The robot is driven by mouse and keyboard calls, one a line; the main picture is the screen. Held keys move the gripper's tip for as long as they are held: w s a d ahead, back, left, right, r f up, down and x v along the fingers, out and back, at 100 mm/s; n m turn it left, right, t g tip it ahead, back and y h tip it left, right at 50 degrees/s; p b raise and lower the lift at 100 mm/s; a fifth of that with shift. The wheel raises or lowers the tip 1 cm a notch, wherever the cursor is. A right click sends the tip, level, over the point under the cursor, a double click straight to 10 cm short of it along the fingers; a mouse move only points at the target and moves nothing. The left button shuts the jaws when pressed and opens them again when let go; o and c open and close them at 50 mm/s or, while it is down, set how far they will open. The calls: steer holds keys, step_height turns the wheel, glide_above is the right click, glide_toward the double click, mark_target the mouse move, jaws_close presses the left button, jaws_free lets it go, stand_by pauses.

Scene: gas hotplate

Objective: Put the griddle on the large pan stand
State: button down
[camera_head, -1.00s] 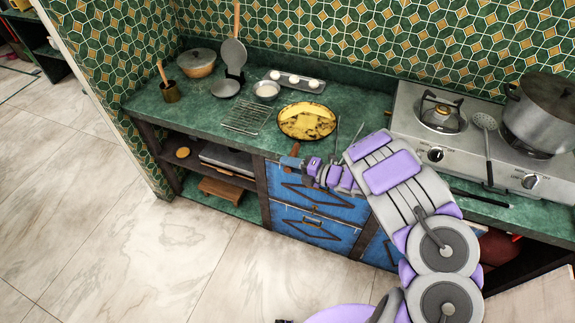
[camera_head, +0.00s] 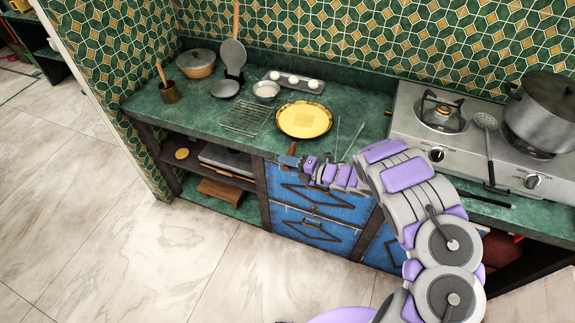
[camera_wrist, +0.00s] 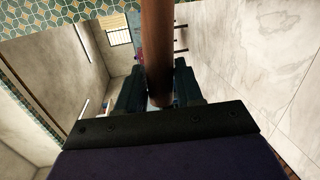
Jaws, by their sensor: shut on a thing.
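The griddle (camera_head: 304,119) is a round yellow pan with a dark rim and a brown wooden handle. In the head view it is over the front of the green counter; I cannot tell whether it touches the surface. My gripper (camera_head: 290,161) is at the counter's front edge, shut on the handle. In the wrist view the handle (camera_wrist: 158,50) runs between the jaws of my gripper (camera_wrist: 160,93). A pan stand (camera_head: 438,108) sits bare over the left burner of the gas hotplate. The right burner's stand is mostly hidden under a pot; I cannot tell which is larger.
The grey hotplate (camera_head: 410,130) is right of the griddle. A wire rack (camera_head: 245,117), a small bowl (camera_head: 266,90) and an egg tray (camera_head: 293,80) are near the griddle.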

steer(key=c, duration=0.7)
jaws_free()
steer(key=shift+c, duration=0.2)
